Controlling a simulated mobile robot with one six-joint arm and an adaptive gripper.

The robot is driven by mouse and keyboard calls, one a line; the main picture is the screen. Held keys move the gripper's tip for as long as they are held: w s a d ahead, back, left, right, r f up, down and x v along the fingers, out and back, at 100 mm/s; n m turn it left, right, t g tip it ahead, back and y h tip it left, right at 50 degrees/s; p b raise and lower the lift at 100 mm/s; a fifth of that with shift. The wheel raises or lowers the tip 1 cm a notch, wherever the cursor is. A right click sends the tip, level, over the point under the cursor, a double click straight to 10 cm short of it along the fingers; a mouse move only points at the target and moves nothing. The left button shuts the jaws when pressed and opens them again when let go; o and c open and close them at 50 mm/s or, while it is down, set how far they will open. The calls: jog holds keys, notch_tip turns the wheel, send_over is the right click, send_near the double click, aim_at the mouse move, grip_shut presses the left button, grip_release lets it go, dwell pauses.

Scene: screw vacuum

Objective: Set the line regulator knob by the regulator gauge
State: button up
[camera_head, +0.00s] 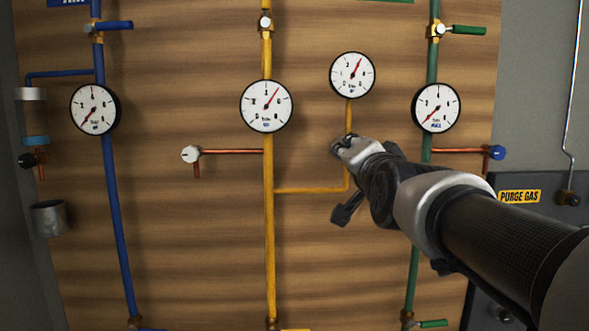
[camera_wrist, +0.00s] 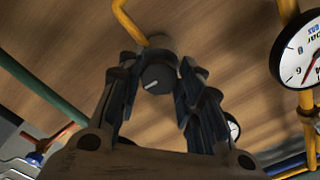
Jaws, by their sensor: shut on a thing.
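The line regulator knob (camera_wrist: 155,78) is a dark round knob with a white pointer mark, on the yellow branch pipe, in the wrist view. My gripper (camera_wrist: 156,88) has its two fingers on either side of the knob and is shut on it. In the head view my gripper (camera_head: 345,146) is at the yellow branch and hides the knob. The regulator gauge (camera_head: 352,75) is a round white dial just above my gripper there. Its red needle points up and slightly right.
A larger gauge (camera_head: 266,106) sits on the main yellow pipe, left of my gripper. A gauge (camera_head: 436,107) on the green pipe stands to the right, behind my arm's reach. A white-capped copper stub (camera_head: 190,154) sticks out left of the yellow pipe. A blue line (camera_head: 115,220) runs farther left.

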jog(key=shift+m+b, duration=0.35)
jog(key=shift+m, duration=0.75)
jog(key=o, duration=1.1)
jog(key=shift+c, duration=0.2)
